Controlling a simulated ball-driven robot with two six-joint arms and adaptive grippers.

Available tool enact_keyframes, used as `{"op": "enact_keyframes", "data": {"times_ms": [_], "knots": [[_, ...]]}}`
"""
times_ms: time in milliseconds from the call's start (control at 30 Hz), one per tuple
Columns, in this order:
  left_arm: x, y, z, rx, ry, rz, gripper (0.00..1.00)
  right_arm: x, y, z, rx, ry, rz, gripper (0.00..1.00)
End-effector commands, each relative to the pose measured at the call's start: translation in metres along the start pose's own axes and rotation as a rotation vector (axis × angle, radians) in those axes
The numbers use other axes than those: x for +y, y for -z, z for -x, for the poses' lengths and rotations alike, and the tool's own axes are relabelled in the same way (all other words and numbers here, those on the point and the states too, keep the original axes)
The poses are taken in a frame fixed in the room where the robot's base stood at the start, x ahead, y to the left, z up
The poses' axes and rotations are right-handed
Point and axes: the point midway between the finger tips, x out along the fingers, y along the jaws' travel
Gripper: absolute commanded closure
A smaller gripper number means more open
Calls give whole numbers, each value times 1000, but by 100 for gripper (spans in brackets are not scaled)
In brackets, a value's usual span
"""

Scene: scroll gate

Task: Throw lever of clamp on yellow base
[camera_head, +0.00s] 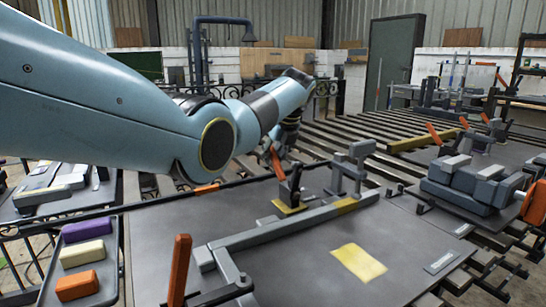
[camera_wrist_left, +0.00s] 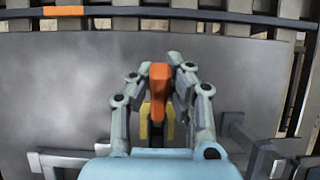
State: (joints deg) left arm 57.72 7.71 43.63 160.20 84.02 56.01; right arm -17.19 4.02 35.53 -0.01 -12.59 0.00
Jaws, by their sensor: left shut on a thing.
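The clamp on the yellow base (camera_head: 290,207) stands on the grey bench plate in the head view, beside a long grey bar. Its orange lever (camera_head: 276,162) rises steeply from the dark clamp body. My left gripper (camera_head: 284,142) reaches down from above at the lever, partly hidden behind my own arm. In the left wrist view, my left gripper (camera_wrist_left: 160,80) has its fingers closed around the orange lever (camera_wrist_left: 159,88). Part of the yellow base (camera_wrist_left: 145,122) shows below the lever. My right gripper is in neither view.
Another orange lever (camera_head: 179,268) stands at the front left. A tray holds purple (camera_head: 87,227), yellow (camera_head: 81,253) and orange (camera_head: 77,285) blocks. A grey bracket (camera_head: 350,165) stands right of the clamp. A blue-grey vise (camera_head: 465,185) is at the right. The plate's front middle is flat and open around a yellow patch (camera_head: 358,262).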

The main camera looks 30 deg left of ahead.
Motion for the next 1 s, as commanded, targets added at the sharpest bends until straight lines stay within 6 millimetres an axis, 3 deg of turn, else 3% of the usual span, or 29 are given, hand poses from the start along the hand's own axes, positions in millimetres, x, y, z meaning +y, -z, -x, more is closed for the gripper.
{"op": "enact_keyframes", "data": {"times_ms": [33,67,267,633,1000], "knots": [[1,0,-1,0,-3,-2,100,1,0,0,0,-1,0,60],[1,0,-1,0,-3,-2,85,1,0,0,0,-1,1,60],[1,0,0,-1,-2,-1,60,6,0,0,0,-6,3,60],[-1,0,8,-2,1,0,60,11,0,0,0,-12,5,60],[-1,0,86,-2,3,1,60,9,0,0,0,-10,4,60]]}}
